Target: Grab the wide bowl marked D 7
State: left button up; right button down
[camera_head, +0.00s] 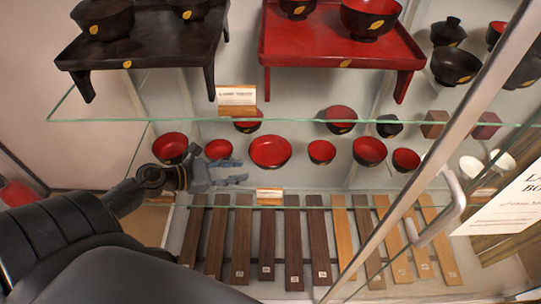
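Several red-lined bowls with dark outsides stand on the middle glass shelf. The widest-looking one (270,151) is near the middle. A smaller bowl (218,149) is left of it, just behind my gripper, and another bowl (170,148) is farther left. I cannot read a D 7 mark on any bowl. My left gripper (243,171) reaches in from the left at the shelf's front, its fingers pointing right. The fingers look apart and empty, a little left of and below the widest-looking bowl. My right gripper is not in view.
A glass shelf edge (300,119) runs above, carrying a black tray table (150,52) and a red one (335,50) with bowls. A door frame with a white handle (440,212) crosses the right side. Wooden chopstick boxes (293,245) lie below. A small card (269,194) stands at the shelf front.

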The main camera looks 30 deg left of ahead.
aim_at(270, 155)
pick_arm(q)
jog(key=x, duration=1.3)
jog(key=shift+w+d+f, duration=0.1)
jog(key=shift+w+d, duration=0.05)
jog(key=shift+w, duration=0.1)
grip_shut()
